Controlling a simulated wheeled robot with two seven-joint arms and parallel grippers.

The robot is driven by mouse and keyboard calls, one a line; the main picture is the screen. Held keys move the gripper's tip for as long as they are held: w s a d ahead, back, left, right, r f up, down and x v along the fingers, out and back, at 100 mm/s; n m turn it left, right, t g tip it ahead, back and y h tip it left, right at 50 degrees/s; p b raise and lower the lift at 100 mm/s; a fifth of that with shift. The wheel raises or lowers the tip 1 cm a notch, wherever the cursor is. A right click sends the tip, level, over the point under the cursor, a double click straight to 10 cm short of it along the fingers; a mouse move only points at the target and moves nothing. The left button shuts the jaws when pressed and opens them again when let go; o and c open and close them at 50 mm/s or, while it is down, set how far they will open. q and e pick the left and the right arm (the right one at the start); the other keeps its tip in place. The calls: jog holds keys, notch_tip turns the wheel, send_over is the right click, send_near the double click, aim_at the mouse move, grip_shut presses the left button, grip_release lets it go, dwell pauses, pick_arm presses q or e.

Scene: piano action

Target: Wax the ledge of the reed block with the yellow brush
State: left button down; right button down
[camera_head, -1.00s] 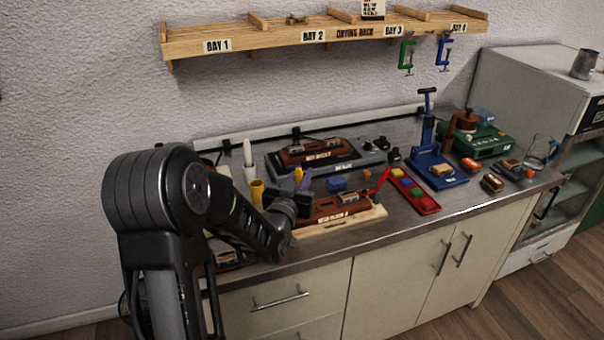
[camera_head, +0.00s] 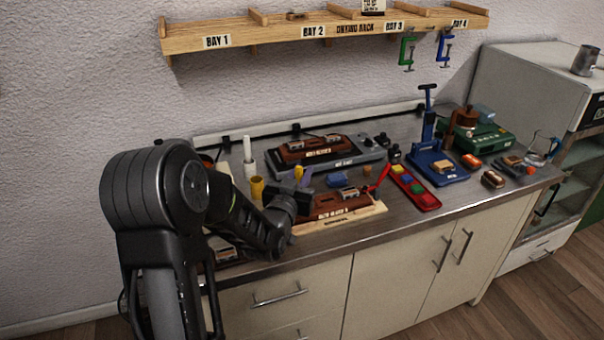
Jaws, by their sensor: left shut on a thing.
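A brown reed block (camera_head: 343,204) lies on a pale wooden board (camera_head: 352,220) near the front of the bench. Its front carries a white label, and small metal-looking parts sit on top. My left gripper (camera_head: 301,181) is just left of this block, close above its left end. It is shut on what looks like the yellow brush (camera_head: 298,172), of which only a small yellow part shows. The brush's tip and any contact with the ledge are hidden or too small to tell. My right gripper is not in view.
A second brown block (camera_head: 313,151) sits on a grey fixture behind. A yellow cup (camera_head: 257,188), white cylinder (camera_head: 249,168) and blue piece (camera_head: 337,180) stand close by. A red tray (camera_head: 424,200) and blue press (camera_head: 437,168) are right. A drying rack (camera_head: 270,37) hangs above.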

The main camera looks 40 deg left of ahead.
pick_arm(q)
jog(key=shift+f, duration=0.25)
jog(key=shift+w+d, duration=0.1)
jog(key=shift+w+d+r+b, duration=0.1)
jog(key=shift+w+d+b, duration=0.4)
jog(key=shift+w, duration=0.1)
jog(key=shift+w+d+r+b, duration=0.1)
jog(key=shift+w+d+b, duration=0.25)
jog(key=shift+w+b, duration=0.2)
jog(key=shift+w, duration=0.1)
jog(key=shift+w+d+f+b, duration=0.1)
jog(key=shift+w+d+b, duration=0.35)
jog(key=shift+w, duration=0.2)
jog(key=shift+w+d+f+b, duration=0.1)
jog(key=shift+w+d+b, duration=0.35)
jog(key=shift+w, duration=0.15)
